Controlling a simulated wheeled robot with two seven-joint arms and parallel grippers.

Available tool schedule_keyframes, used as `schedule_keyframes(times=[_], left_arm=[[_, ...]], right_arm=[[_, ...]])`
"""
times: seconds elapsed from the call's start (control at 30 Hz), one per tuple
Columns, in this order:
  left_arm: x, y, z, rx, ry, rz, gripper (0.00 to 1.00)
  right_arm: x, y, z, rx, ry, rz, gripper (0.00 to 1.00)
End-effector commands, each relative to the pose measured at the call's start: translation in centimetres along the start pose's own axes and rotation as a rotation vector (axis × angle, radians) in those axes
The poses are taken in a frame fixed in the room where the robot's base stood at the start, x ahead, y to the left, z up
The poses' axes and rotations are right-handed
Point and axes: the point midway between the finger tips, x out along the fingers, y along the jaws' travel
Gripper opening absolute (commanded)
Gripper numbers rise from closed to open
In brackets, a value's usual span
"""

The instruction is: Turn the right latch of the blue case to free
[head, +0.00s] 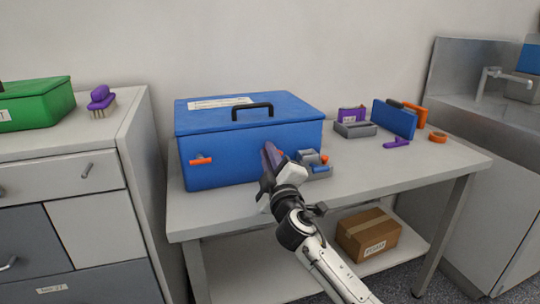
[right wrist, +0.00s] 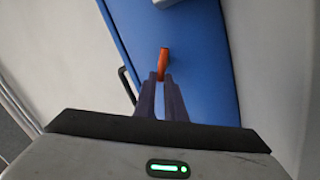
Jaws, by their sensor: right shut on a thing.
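The blue case (head: 240,150) stands on the grey workbench with its lid down and a black handle (head: 252,111) on top. Its left latch (head: 201,161) is an orange bar lying level on the front face. The right latch (right wrist: 164,60) is orange too and shows in the right wrist view; in the head view my gripper mostly hides it. My right gripper (head: 270,156) is at the right part of the case front. In the right wrist view its dark fingers (right wrist: 161,82) are shut on the near end of the right latch. My left gripper is out of view.
A grey holder (head: 318,168) with small coloured parts stands close right of my gripper. Further right are a grey tray (head: 355,129), a blue panel (head: 393,119) and a purple piece (head: 396,143). A cardboard box (head: 368,234) sits on the lower shelf.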

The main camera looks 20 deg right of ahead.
Motion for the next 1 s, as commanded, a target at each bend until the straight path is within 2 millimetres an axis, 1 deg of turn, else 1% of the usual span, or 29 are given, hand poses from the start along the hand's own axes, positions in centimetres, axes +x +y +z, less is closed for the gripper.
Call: schedule_keyframes(times=[0.03, 0.2, 0.5, 0.7, 1.0], left_arm=[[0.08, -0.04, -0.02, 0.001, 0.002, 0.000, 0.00], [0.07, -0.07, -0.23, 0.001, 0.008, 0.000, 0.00], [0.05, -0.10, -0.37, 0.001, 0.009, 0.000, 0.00], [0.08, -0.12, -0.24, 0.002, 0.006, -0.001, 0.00], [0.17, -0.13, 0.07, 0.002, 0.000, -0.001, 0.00]], right_arm=[[-0.08, -0.32, 0.21, -0.047, 0.008, -0.003, 0.00], [-0.14, -0.62, 0.29, -0.197, 0.038, -0.003, 0.00], [-0.21, -0.98, 0.53, -0.401, 0.078, -0.003, 0.00], [-0.25, -1.15, 0.64, -0.482, 0.095, -0.003, 0.00], [-0.26, -1.25, 0.70, -0.525, 0.104, -0.003, 0.00]])
